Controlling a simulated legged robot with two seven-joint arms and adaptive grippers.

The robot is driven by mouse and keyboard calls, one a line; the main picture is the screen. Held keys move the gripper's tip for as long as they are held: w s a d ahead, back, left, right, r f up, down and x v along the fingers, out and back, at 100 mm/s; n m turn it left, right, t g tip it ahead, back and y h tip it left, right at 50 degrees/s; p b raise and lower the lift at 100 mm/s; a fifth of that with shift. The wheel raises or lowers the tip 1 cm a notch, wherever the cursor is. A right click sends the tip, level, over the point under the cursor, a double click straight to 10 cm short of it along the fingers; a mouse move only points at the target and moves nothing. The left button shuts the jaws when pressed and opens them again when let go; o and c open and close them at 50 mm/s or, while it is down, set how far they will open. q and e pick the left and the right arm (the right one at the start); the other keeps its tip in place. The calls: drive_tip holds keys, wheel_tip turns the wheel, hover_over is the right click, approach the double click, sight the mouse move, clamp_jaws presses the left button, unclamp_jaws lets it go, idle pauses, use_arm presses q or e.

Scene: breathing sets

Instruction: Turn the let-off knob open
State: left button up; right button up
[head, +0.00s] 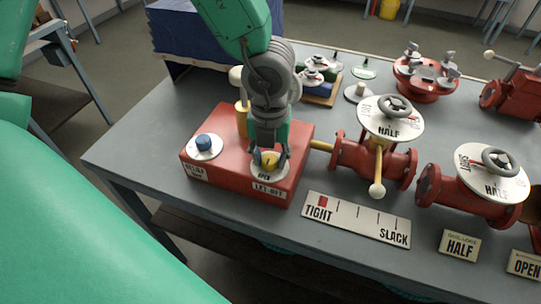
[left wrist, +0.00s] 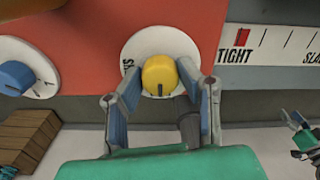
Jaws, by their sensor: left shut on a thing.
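The yellow let-off knob (head: 270,159) sits on a round white dial on the front right of a red box (head: 222,135), above a LET-OFF label (head: 270,190). The word OPEN shows on the dial's near side. In the left wrist view the knob (left wrist: 159,75) has a dark mark pointing down the picture, and part of a word shows on the dial's left. My left gripper (head: 268,150) reaches down from above, its fingers shut on the knob's two sides. What seems to be my right gripper (left wrist: 300,135) shows small at the wrist view's right edge, its fingers unclear.
A blue knob (head: 204,142) is left on the same box. A TIGHT–SLACK scale (head: 357,219) lies right of it, its red marker at TIGHT. Red valves with HALF dials (head: 390,118) (head: 492,172) stand further right. HALF (head: 460,245) and OPEN (head: 524,264) plates lie in front.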

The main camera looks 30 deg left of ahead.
sight(270, 158)
use_arm(q)
drive_tip(key=shift+w, duration=0.1)
idle(0.3)
drive_tip(key=o, duration=1.1)
drive_tip(key=shift+o, duration=0.2)
drive_tip(key=shift+r, duration=0.45)
wheel_tip(270, 158, up, 11)
